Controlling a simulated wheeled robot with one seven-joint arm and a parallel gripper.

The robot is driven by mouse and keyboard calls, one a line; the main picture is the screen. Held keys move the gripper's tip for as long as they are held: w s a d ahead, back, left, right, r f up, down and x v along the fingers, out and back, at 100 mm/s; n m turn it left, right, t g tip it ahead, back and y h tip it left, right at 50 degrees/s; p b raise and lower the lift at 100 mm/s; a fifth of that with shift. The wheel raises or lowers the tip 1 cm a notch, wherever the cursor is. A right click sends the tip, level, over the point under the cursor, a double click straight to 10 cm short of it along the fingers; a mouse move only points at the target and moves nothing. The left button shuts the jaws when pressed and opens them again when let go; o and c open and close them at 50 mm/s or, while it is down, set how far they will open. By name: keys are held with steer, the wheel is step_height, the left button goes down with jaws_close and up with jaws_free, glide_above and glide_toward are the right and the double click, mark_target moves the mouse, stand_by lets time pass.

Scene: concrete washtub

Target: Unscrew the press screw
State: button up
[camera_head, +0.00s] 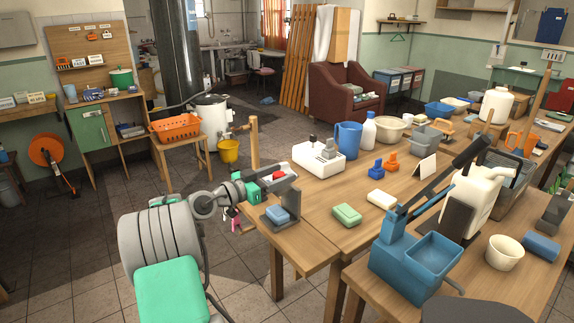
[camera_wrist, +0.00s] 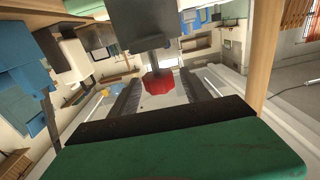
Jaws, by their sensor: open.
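The press screw shows as a red lobed knob (camera_wrist: 159,83) on a short dark stem under a dark plate (camera_wrist: 146,25) in the wrist view. In the head view the red knob (camera_head: 278,176) is partly hidden beside the small dark grey press (camera_head: 286,226) at the table's left edge. A blue block (camera_head: 277,213) sits low in the press. My gripper (camera_head: 270,178) reaches in from the left at knob height. In the wrist view my gripper (camera_wrist: 158,76) is open, with one dark finger on each side of the knob. I cannot tell whether either finger touches it.
A white machine (camera_head: 318,160) stands just behind the press. A wooden post (camera_head: 254,142) rises behind my gripper. A green sponge (camera_head: 347,214) and the blue lever device (camera_head: 415,255) are to the right. The floor left of the table is mostly clear.

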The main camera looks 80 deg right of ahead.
steer(key=shift+x, duration=1.5)
steer(key=shift+f, duration=0.15)
steer(key=shift+c, duration=0.3)
jaws_close()
